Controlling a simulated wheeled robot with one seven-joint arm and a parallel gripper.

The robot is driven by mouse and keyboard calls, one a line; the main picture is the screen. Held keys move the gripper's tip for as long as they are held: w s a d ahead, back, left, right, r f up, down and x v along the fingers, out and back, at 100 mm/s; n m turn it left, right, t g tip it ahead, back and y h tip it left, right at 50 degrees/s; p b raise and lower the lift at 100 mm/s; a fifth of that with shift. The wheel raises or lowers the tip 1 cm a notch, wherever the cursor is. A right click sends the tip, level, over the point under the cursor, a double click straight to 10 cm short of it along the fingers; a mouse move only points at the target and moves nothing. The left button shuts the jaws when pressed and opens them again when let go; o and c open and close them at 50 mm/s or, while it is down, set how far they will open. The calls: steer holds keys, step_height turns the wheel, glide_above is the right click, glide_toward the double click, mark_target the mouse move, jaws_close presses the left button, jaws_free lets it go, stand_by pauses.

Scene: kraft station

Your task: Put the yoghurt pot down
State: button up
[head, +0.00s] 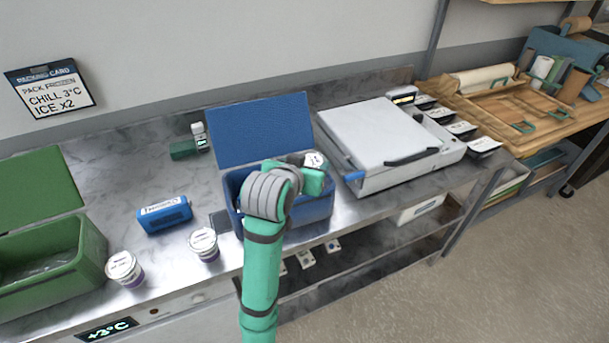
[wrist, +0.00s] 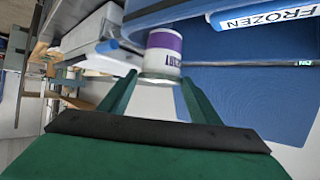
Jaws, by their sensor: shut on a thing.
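A yoghurt pot, white with a purple band, is between the fingertips of my gripper (wrist: 160,80) in the wrist view (wrist: 164,55). In the head view its pale lid (head: 314,160) shows at the right of the open blue box (head: 318,212), beside my green gripper (head: 312,182). My gripper is shut on the pot. My arm hides much of the box's opening, and I cannot tell how far the pot is above or inside it. A blue pack marked FROZEN (wrist: 265,18) shows near the pot in the wrist view.
Two other pots (head: 123,268) (head: 204,244) stand on the metal counter, with a blue cold pack (head: 164,214) behind them. An open green box (head: 50,262) is at left. A white lidded machine (head: 385,145) stands close right of the blue box, whose raised lid (head: 262,130) is behind.

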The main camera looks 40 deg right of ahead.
steer(key=shift+w+f, duration=0.95)
steer(key=shift+f, duration=0.15)
steer(key=shift+w+d+f, duration=0.1)
steer(key=shift+w+f, duration=0.1)
steer(key=shift+f, duration=1.55)
steer(key=shift+f, duration=0.35)
steer(key=shift+f, duration=0.25)
steer(key=o, duration=0.9)
steer(key=shift+c, duration=0.2)
steer(key=shift+w, duration=0.15)
